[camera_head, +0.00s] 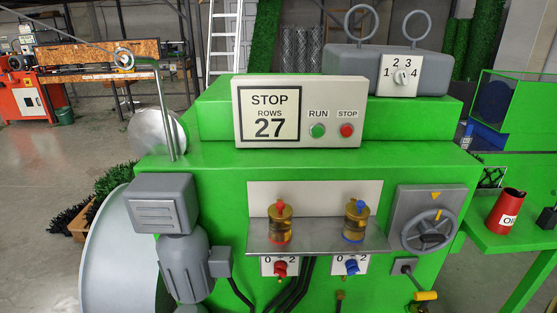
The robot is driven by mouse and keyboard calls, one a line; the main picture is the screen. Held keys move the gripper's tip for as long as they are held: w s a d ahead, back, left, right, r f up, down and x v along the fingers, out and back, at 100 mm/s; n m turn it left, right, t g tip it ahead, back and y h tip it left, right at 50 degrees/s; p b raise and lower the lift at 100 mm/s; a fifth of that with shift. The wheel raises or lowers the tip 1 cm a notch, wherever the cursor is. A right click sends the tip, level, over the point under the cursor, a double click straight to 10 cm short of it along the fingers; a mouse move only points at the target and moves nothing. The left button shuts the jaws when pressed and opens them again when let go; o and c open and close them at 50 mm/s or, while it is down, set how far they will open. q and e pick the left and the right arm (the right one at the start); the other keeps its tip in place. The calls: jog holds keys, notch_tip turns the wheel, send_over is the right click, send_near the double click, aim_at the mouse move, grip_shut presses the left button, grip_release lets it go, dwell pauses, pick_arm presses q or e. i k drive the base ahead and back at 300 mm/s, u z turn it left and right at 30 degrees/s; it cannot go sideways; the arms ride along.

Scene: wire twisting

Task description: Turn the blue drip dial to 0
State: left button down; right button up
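The blue drip dial (351,267) sits on a small white plate marked 0 on its left and 2 on its right. The plate is on the green machine's front, below a grey shelf (318,245). The dial's pointer is too small to read surely. Above it on the shelf stands an amber oiler with a blue cap (356,220). The red drip dial (280,268) is to the left, under an amber oiler with a red cap (280,222). Neither of my grippers shows in the head view.
A control box (300,110) reads STOP, ROWS 27. A grey handwheel (427,232) is right of the dials, with a yellow-handled lever (425,296) below. Dark cables (296,290) hang between the dials. A red can (506,212) stands on the right green table.

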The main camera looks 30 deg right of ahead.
aim_at(352, 266)
jog(key=k, duration=0.45)
jog(key=z, duration=0.35)
jog(key=i, duration=0.4)
jog(key=z, duration=1.2)
